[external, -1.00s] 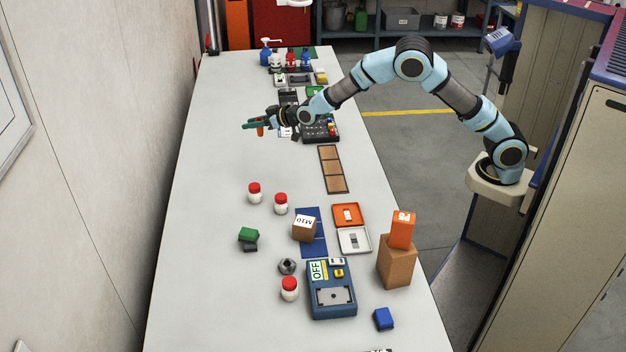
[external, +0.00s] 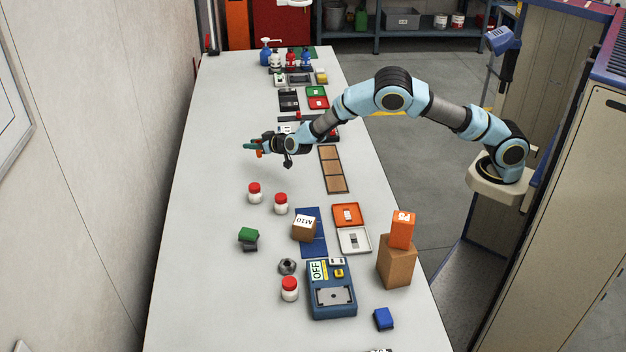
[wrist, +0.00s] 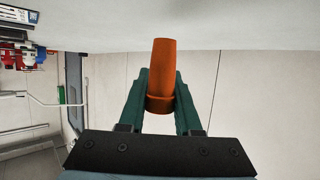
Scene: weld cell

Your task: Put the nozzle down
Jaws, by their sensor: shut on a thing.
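The nozzle (wrist: 162,75) is an orange, slightly tapered cylinder with a thicker collar at one end. It is between the green fingers of my gripper (wrist: 161,98) in the wrist view, and the gripper is shut on it. In the external view my gripper (external: 255,147) is over the left part of the workbench, beyond the red-capped jars, and the nozzle (external: 259,149) shows as a small orange piece at the fingers. It appears held above the bench (external: 215,240), not touching it.
Two red-capped jars (external: 254,193) (external: 281,204) stand nearer the camera than my gripper. The bench's left strip is clear.

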